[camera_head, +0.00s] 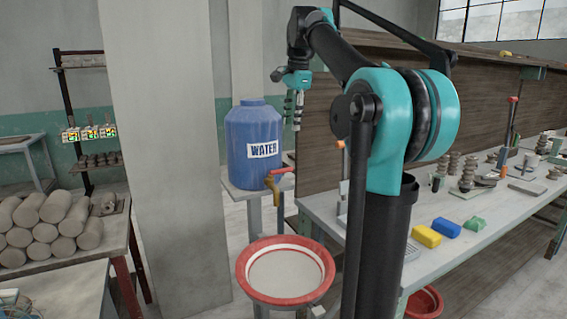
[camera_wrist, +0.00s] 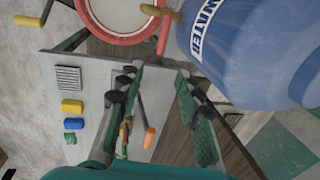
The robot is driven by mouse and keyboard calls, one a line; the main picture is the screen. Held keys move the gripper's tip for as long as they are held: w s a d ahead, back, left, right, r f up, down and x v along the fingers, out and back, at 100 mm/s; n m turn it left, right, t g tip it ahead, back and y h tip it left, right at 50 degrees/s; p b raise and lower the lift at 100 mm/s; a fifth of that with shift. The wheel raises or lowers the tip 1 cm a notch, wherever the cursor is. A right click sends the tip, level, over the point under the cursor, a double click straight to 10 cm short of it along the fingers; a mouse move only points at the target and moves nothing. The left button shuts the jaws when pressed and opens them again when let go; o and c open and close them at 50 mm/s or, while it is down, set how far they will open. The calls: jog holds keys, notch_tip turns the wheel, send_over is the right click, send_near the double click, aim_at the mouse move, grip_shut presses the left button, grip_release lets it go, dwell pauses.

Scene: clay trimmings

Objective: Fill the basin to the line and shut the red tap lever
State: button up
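The blue water barrel (camera_head: 245,132) stands on a small stand, with a brass tap (camera_head: 273,190) low on its front. The red tap lever (camera_head: 281,171) lies roughly level on top of the tap; it also shows in the wrist view (camera_wrist: 163,36). The red-rimmed basin (camera_head: 244,279) sits below the tap, pale inside. No stream is visible, and I cannot make out the water level or the line. My gripper (camera_head: 293,108) is raised beside the barrel's upper right, above the lever. In the wrist view its fingers (camera_wrist: 160,80) are apart with nothing between them.
A long workbench (camera_head: 325,207) runs along the right with yellow (camera_head: 427,236) and blue (camera_head: 447,227) blocks and several tools. A wide pillar (camera_head: 165,150) stands left of the barrel. Clay rolls (camera_head: 45,208) lie on a left table. Another red basin (camera_head: 424,303) is under the bench.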

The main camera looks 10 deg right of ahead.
aim_at(287, 169)
jog(key=w+f, duration=0.1)
jog(key=f, duration=0.4)
jog(key=w+f, duration=0.1)
jog(key=f, duration=0.4)
jog(key=w+a+f, duration=0.1)
jog(key=f, duration=0.5)
jog(key=shift+w+f, duration=0.1)
jog(key=shift+w, duration=0.15)
jog(key=shift+c, duration=0.5)
grip_shut()
